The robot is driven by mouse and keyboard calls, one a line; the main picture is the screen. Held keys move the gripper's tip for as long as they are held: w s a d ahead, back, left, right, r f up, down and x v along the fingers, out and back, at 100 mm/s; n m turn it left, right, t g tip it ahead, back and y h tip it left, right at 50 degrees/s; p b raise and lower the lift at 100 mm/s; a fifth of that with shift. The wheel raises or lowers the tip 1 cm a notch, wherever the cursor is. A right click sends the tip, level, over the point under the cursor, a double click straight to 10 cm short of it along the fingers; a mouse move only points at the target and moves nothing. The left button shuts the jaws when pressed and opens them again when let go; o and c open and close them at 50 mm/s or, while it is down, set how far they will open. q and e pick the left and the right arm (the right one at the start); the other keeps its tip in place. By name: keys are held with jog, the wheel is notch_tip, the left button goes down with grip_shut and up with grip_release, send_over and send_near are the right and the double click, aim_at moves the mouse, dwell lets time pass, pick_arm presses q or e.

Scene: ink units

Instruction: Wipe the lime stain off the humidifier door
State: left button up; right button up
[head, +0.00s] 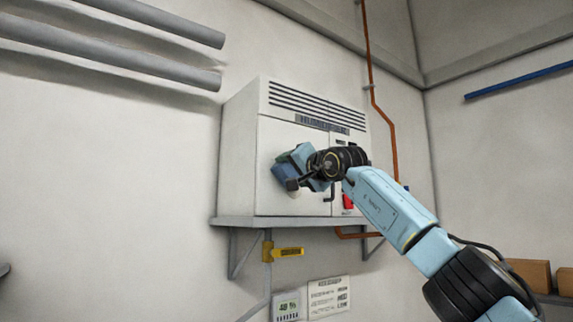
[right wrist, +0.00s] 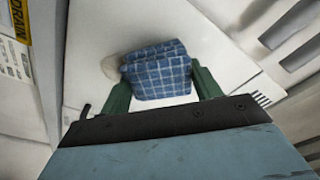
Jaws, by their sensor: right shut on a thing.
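The white humidifier (head: 240,150) stands on a wall shelf in the head view. Its door (head: 275,135) faces me and also fills the middle of the right wrist view (right wrist: 215,50). My right gripper (head: 290,166) is at the door, with its green fingers shut on a folded blue checked cloth (right wrist: 158,72). The cloth is at the door surface; whether it presses on it I cannot tell. A pale beige lime stain (right wrist: 111,67) shows beside the cloth's left edge, partly covered by it. My left gripper is not in view.
The grey shelf (head: 228,221) carries the humidifier. A yellow valve (head: 288,252) and an orange pipe (head: 351,235) lie below it. A red switch (head: 348,201) is right of the door. Grey pipes (head: 120,61) run along the upper left wall. Cardboard boxes (head: 530,272) stand at right.

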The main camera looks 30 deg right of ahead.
jog(key=shift+d, duration=0.6)
jog(key=d, duration=0.6)
jog(key=shift+w+d, duration=0.2)
jog(key=shift+w, duration=0.1)
jog(key=shift+f, duration=0.1)
jog(key=s+b, duration=0.5)
jog(key=s, duration=0.1)
jog(key=shift+d+b, duration=0.25)
jog(key=shift+b, duration=0.05)
